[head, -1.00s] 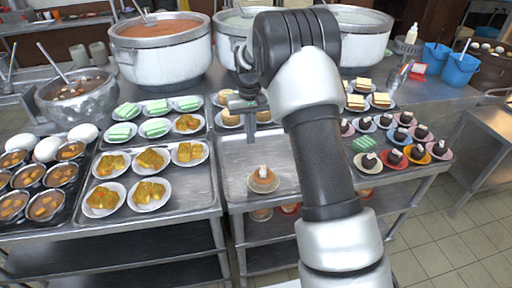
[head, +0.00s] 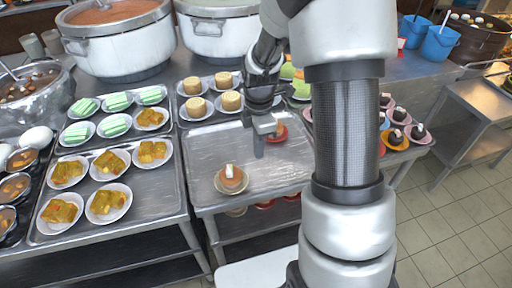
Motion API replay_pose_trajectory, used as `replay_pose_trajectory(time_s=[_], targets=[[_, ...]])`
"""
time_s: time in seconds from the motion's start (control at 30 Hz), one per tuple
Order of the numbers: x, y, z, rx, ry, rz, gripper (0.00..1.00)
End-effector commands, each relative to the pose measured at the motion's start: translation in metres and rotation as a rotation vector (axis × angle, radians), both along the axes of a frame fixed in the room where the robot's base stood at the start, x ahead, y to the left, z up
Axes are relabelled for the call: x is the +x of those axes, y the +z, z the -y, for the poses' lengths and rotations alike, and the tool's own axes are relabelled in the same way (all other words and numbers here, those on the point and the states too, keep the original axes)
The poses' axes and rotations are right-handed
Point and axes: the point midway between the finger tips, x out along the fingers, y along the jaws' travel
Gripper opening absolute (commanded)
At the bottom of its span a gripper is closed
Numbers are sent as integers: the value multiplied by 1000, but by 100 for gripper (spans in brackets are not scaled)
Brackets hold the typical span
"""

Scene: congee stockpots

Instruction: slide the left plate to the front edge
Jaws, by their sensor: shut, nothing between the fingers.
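The left plate (head: 221,186) is a small pale dish on the metal tray near its front edge. It holds a round orange-brown cake with a white piece on top (head: 230,175). A second, red plate with a similar cake (head: 279,131) sits farther back and to the right, partly hidden by my gripper. My gripper (head: 259,152) points down over the tray, shut and empty, behind and to the right of the left plate. It appears apart from the left plate; I cannot tell whether it touches the tray or the red plate.
The metal tray (head: 203,151) is mostly bare around the left plate. Plates with yellow cakes (head: 230,101) stand behind it. A neighbouring tray at left holds several plates of food (head: 109,203). Large pots (head: 117,42) stand at the back. My arm hides the right side.

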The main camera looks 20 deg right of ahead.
Motion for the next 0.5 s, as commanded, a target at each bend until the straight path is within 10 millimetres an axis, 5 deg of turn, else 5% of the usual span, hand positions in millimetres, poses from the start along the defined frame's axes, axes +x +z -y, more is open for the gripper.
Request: replay_pose_trajectory(time_s=[0.33, 0.5], targets=[[-1, -77, 0, 0, -1, -4, 0], [0, -73, -27, -1, 1, 1, 0]])
